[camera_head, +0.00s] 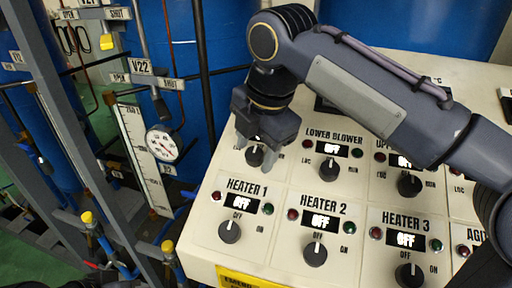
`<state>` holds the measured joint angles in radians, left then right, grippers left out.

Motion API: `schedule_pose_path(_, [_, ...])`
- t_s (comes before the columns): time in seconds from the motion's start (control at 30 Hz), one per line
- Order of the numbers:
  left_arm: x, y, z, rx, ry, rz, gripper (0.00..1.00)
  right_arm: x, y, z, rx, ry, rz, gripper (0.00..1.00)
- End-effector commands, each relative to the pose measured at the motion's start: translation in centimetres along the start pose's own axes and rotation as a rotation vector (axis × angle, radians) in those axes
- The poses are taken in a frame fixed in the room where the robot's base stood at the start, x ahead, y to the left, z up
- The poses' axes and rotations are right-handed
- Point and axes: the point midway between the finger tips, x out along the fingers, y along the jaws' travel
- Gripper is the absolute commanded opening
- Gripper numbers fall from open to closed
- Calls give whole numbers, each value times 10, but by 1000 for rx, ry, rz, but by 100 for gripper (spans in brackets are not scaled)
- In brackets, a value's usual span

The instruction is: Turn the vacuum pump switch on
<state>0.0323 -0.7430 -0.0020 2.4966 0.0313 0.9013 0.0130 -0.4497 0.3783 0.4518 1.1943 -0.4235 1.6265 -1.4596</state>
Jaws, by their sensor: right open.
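My right gripper (260,140) points down over the upper left of the cream control panel (208,243). It is open, with its fingers apart above a black rotary knob (254,157). The knob's label and display are hidden behind the gripper, so I cannot read whether this is the vacuum pump switch. I cannot tell whether the fingers touch the knob. My left gripper is not in view.
The lower blower knob (329,170) is to the right. Below are the heater 1 knob (230,232), heater 2 knob (315,253) and heater 3 knob (408,275), with displays reading OFF. A gauge (161,145) and pipes stand left.

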Motion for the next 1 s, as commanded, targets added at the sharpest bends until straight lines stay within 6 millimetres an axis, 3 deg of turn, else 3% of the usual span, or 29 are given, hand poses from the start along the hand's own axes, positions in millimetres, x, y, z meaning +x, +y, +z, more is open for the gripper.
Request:
schedule_pose_path(0.2, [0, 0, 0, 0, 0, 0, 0, 0, 0, 0, 1, 0, 0, 50])
schedule_pose_path(0.53, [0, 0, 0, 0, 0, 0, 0, 0, 0, 0, 1, 0, 0, 9])
schedule_pose_path(1.0, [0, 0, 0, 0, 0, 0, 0, -1, -1, 0, 127, -7, 42, 8])
